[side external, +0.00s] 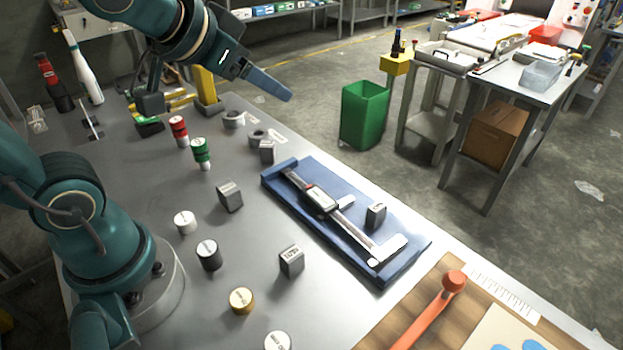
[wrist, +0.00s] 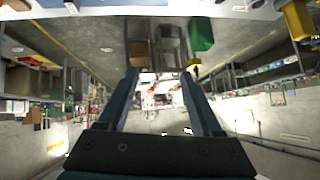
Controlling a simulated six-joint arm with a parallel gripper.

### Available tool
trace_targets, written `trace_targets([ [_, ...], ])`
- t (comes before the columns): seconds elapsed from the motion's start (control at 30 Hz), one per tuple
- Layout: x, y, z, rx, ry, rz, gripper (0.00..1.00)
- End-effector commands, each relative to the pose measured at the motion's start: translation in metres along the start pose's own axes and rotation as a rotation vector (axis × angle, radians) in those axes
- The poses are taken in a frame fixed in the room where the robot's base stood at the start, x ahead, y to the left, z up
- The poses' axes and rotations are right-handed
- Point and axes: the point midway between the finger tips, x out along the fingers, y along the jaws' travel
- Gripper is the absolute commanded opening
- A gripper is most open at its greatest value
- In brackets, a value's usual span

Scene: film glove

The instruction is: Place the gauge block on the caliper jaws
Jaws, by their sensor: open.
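The digital caliper (side external: 320,198) lies on a blue board (side external: 352,249), its jaws slid apart and reaching to the right. A small dark grey gauge block (side external: 376,214) stands upright on the board by the open jaw gap. I cannot tell whether it touches either jaw. Other labelled grey blocks stand on the bench: one left of the board (side external: 230,196), one nearer the front (side external: 291,262) and one by the board's far corner (side external: 266,150). My gripper (side external: 288,97) is high above the bench's far side, away from the caliper. In the wrist view its fingers (wrist: 160,72) are apart, with nothing between them.
Red-banded (side external: 179,131) and green-banded (side external: 201,153) cylinders, a white disc (side external: 185,222), a dark cylinder (side external: 209,254) and a brass cylinder (side external: 241,300) stand on the bench. An orange-handled tool (side external: 430,310) lies front right. A green bin (side external: 364,113) stands on the floor beyond.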

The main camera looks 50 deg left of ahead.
Motion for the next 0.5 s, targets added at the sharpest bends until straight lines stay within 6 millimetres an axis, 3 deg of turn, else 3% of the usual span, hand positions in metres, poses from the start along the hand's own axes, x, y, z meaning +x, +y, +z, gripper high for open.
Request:
trace_targets([
  [0.03,-0.011,0.009,0.028,-0.016,-0.075,0.036,0.66],
  [0.1,-0.023,0.022,0.061,-0.029,-0.177,0.089,0.66],
  [0.2,-0.036,0.037,0.094,-0.037,-0.278,0.153,0.66],
  [0.33,-0.044,0.046,0.112,-0.038,-0.336,0.194,0.66],
  [0.5,-0.045,0.047,0.114,-0.039,-0.343,0.198,0.66],
])
